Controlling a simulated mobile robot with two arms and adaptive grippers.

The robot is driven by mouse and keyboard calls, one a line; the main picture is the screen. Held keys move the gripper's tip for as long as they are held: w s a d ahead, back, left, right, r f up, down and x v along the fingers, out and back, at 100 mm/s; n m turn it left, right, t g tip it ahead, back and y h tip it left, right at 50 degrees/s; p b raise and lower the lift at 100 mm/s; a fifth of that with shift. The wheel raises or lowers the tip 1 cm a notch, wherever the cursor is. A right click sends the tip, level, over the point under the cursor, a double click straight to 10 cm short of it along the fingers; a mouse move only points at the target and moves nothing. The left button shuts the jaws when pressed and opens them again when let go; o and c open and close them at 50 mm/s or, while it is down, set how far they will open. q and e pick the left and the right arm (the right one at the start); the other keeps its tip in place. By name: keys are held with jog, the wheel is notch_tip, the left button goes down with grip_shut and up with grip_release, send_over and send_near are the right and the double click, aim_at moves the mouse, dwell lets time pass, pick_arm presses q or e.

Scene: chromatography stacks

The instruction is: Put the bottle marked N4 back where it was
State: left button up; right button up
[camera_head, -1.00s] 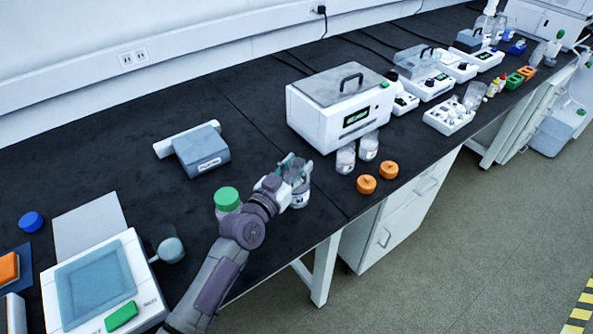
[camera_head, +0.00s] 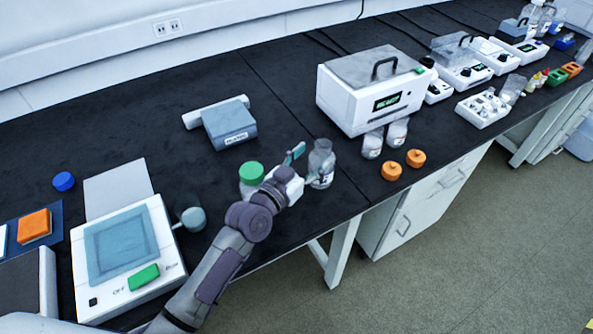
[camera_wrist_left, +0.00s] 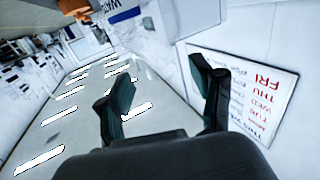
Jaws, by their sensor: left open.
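A clear bottle (camera_head: 321,165) without a cap stands upright on the black bench, right beside my left gripper. Its label is too small to read, so I cannot tell if it is marked N4. My left gripper (camera_head: 297,155) is at its left side with a teal finger raised; I cannot tell if it touches the glass. In the left wrist view the two fingers (camera_wrist_left: 160,85) are spread with nothing between them. A green-capped jar (camera_head: 250,175) stands left of the gripper, partly behind my arm. My right gripper is not in view.
Two clear bottles (camera_head: 372,145) stand before a white lidded machine (camera_head: 342,100), with two orange caps (camera_head: 391,171) near the bench edge. A grey-blue box (camera_head: 229,124) lies behind; a balance (camera_head: 128,245) is at left. The bench between box and machine is clear.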

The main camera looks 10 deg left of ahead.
pick_arm(q)
jog(key=v, duration=0.7)
jog(key=shift+s, duration=0.25)
